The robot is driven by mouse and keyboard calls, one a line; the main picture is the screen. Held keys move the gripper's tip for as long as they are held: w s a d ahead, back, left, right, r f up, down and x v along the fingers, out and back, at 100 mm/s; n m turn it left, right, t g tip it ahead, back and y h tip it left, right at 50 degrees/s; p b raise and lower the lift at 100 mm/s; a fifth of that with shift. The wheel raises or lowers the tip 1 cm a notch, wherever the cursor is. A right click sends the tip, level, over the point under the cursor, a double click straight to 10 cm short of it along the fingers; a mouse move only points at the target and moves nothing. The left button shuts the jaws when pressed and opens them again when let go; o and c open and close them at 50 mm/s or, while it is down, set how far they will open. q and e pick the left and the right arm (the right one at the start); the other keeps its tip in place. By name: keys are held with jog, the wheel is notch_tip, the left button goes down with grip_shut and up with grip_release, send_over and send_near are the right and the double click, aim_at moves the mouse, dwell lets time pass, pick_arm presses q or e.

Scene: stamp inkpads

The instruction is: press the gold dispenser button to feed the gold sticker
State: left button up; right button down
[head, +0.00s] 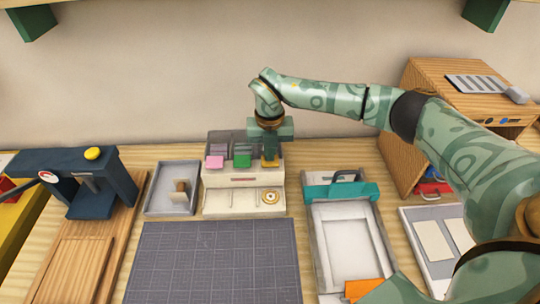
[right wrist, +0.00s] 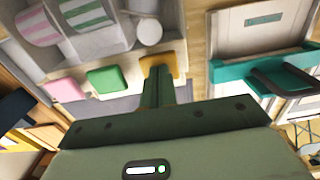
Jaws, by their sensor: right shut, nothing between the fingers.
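The cream dispenser (head: 230,182) stands at the back middle of the table. It has a pink button (head: 215,162), a green button (head: 242,160) and a gold button (head: 270,163) in a row. My right gripper (head: 269,154) is shut and empty, pointing down at the gold button. In the right wrist view the fingertips (right wrist: 158,70) overlap the gold button (right wrist: 173,64); I cannot tell whether they press it. A round gold and white sticker (head: 270,197) lies in the dispenser's lower right bay. My left gripper is out of view.
A grey tray (head: 158,202) with a stamp stands left of the dispenser. A white tray with a teal clamp (head: 342,190) stands to the right. A dark grid mat (head: 215,260) lies clear in front. A wooden cabinet (head: 440,85) stands at the back right.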

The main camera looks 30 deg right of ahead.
jog(key=shift+r+p, duration=2.3)
jog(key=shift+r, duration=0.75)
jog(key=shift+f, duration=0.1)
